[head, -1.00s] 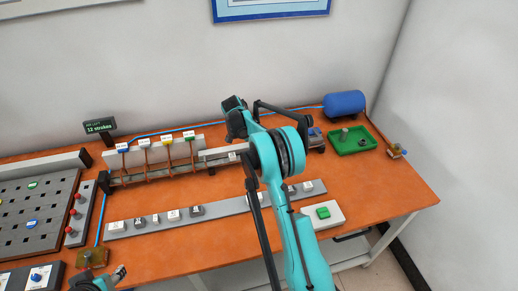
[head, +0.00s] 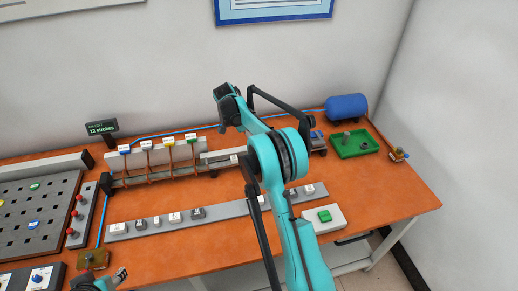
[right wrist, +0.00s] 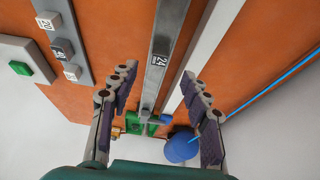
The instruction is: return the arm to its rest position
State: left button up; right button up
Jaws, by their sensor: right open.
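My right arm (head: 290,195) is teal and rises from the bottom of the head view, with its elbow in front of the bench. Its dark far end (head: 229,103) is raised in front of the wall, above the bench's back. In the right wrist view, my right gripper (right wrist: 160,70) is open, with nothing held between its fingers.
The orange bench (head: 385,205) holds a rail of labelled blocks (head: 155,224), a coil fixture (head: 160,170), a perforated panel (head: 40,215), a green tray (head: 352,152), a blue tank (head: 346,107) and a green button (head: 324,216).

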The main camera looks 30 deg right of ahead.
jog(key=v, duration=0.5)
jog(key=shift+d+f, duration=0.1)
jog(key=s+a+r+n+t+y, duration=0.1)
jog(key=s+a+r+n+t, duration=0.1)
jog(key=s+a+r+n, duration=0.4)
jog(key=s+a+r+n+t+y, duration=0.1)
jog(key=s+a+r+n+t, duration=0.1)
jog(key=s+a+r+n, duration=0.45)
jog(key=s+a+f+n+t+y, duration=0.1)
jog(key=s+a+f+n+t, duration=0.1)
jog(key=s, duration=0.7)
jog(key=s+a+f+n+t+y, duration=0.1)
jog(key=s+a+f+n, duration=0.3)
jog(key=s, duration=0.6)
notch_tip(320, 180, down, 3)
jog(key=n+t, duration=0.1)
jog(key=n, duration=0.1)
jog(key=shift+a+f+n, duration=0.15)
jog(key=shift+a+n, duration=0.05)
jog(key=shift+n, duration=0.15)
jog(key=shift+s, duration=0.1)
